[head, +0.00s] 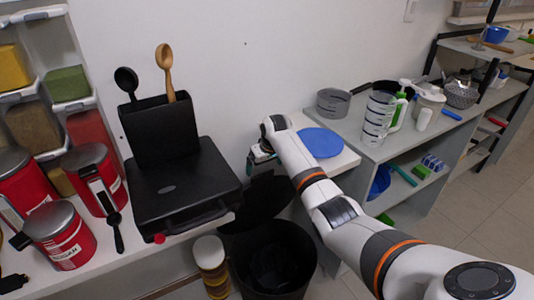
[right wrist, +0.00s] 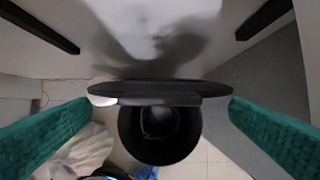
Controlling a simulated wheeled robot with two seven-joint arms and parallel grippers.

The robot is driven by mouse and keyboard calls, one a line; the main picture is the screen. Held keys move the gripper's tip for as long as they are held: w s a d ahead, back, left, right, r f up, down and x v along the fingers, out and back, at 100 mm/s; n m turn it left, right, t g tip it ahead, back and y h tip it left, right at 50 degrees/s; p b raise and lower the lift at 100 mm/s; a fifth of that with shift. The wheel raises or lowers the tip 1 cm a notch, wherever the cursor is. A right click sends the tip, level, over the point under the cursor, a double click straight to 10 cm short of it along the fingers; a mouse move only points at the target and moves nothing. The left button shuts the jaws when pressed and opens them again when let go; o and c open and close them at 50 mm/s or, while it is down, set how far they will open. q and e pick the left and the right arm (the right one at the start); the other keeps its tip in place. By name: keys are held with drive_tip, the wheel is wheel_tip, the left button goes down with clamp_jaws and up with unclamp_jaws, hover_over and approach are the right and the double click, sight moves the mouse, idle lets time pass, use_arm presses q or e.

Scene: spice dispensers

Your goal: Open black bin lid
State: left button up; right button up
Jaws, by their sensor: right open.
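The black bin (head: 275,268) stands on the floor between the two counters. Its black lid (head: 262,198) is raised at the back of the bin, and the open mouth shows the dark inside. In the right wrist view the lid (right wrist: 160,88) is seen nearly edge-on, with the bin (right wrist: 135,140) below it. My right gripper (head: 260,157) is above the lid, close to the wall. Its green-padded fingers are wide apart in the right wrist view (right wrist: 160,106), with their tips near the lid's two ends; I cannot tell if they touch. My left gripper is out of sight.
A black grill (head: 182,190) and red canisters (head: 88,170) stand on the left counter. A stacked container (head: 212,262) is left of the bin. A blue plate (head: 321,143) lies on the right-hand counter, close to my right arm.

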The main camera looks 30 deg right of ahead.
drive_tip(key=v, duration=0.5)
drive_tip(key=shift+r, duration=0.1)
idle(0.3)
drive_tip(key=s+a+f+g+p, duration=0.1)
drive_tip(key=s+f, duration=0.3)
drive_tip(key=f, duration=0.6)
drive_tip(key=s+a+f, duration=0.2)
drive_tip(key=s+f, duration=0.1)
drive_tip(key=f, duration=0.8)
drive_tip(key=s+a+f+n+h, duration=0.1)
drive_tip(key=s+a+f, duration=0.1)
drive_tip(key=s+f, duration=0.55)
drive_tip(key=s+a+f, duration=0.2)
drive_tip(key=s+f, duration=0.5)
drive_tip(key=f, duration=0.1)
drive_tip(key=s+a+f, duration=0.3)
drive_tip(key=s+f, duration=0.1)
drive_tip(key=s, duration=0.8)
drive_tip(key=s+a+f+n+g+p, duration=0.1)
drive_tip(key=s+a+f, duration=0.2)
drive_tip(key=s, duration=0.9)
drive_tip(key=s+a+f+n+g+y, duration=0.1)
drive_tip(key=s+a+f, duration=0.2)
drive_tip(key=s, duration=0.9)
wheel_tip(320, 180, down, 3)
drive_tip(key=shift+s+r+p, duration=0.15)
drive_tip(key=shift+s+p, duration=0.05)
drive_tip(key=shift+p, duration=0.2)
